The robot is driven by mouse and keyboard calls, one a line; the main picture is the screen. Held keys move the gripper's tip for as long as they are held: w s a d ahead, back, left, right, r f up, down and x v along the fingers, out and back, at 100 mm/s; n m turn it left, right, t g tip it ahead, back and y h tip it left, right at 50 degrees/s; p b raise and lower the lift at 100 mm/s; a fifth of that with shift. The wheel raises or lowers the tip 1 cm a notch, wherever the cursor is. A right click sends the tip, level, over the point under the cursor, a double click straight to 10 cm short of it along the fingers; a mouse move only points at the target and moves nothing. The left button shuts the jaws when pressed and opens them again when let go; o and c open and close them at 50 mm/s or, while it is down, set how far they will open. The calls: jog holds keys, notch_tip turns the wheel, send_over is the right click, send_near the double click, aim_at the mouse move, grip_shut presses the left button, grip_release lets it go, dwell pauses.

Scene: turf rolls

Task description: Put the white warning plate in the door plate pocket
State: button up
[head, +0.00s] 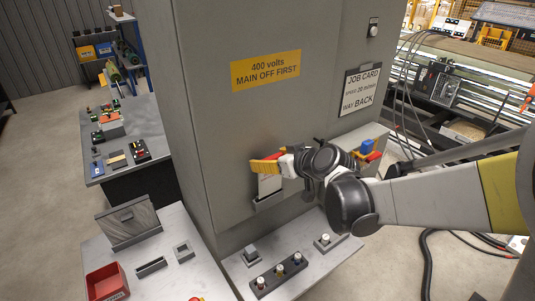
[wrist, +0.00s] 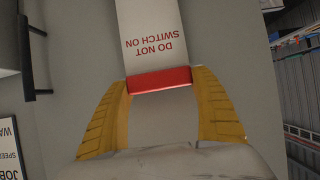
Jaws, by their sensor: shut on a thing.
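The white warning plate (wrist: 150,35) has a red band at one end and reads "DO NOT SWITCH ON", upside down in the wrist view. My gripper (wrist: 160,92) is shut on the plate at its red end, with a yellow finger on each side. In the head view my gripper (head: 266,165) is in front of the grey cabinet door, and the white plate (head: 269,184) hangs down below the fingers. The small grey door plate pocket (head: 269,202) is right below it. The plate's lower end meets the pocket's mouth; I cannot tell how deep it sits.
Below stand a grey bench (head: 160,262) with a red bin (head: 106,282) and a ledge with switches (head: 279,272). A box with coloured things (head: 368,150) is right of my gripper.

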aim_at(270, 176)
jog(key=shift+w+a+f, duration=0.2)
jog(key=shift+a, duration=0.1)
jog(key=shift+f, duration=0.4)
notch_tip(270, 176, down, 3)
jog(key=shift+f, duration=0.1)
jog(key=shift+b, duration=0.3)
jog(key=shift+f, duration=0.15)
jog(key=o, duration=1.2)
